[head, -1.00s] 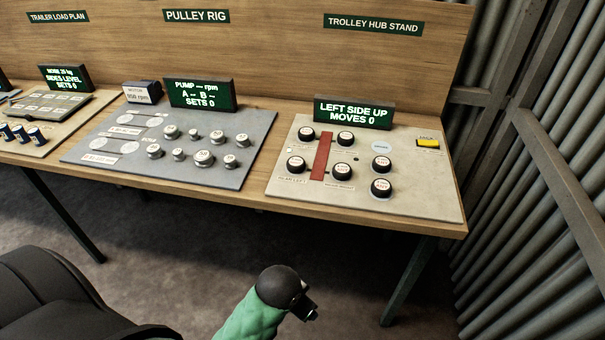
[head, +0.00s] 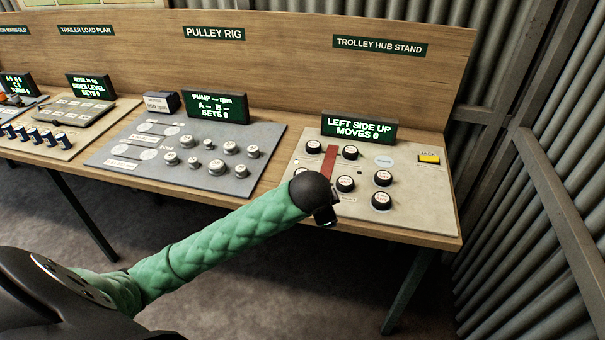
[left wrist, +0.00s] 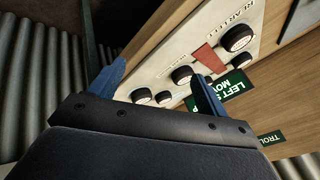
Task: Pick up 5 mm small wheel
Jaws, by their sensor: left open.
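Several black wheels with white faces stand on the pale trolley hub stand board (head: 420,205), among them wheels at the back (head: 350,152), in the middle (head: 345,183) and at the right (head: 381,200). Their face print is too small to read, so I cannot tell which is the 5 mm small wheel. My left gripper (head: 326,214) is over the board's front left part, partly hiding a wheel there. In the left wrist view its two blue fingers (left wrist: 160,76) are apart with nothing held; wheels (left wrist: 181,75) show beyond them. My right gripper is not in view.
A red strip (head: 330,160) and a yellow jack block (head: 429,158) are on the board. A sign (head: 358,129) reading "LEFT SIDE UP MOVES 0" stands behind. The pulley rig board (head: 240,180) with metal pulleys lies left. A corrugated wall (head: 540,200) is at right.

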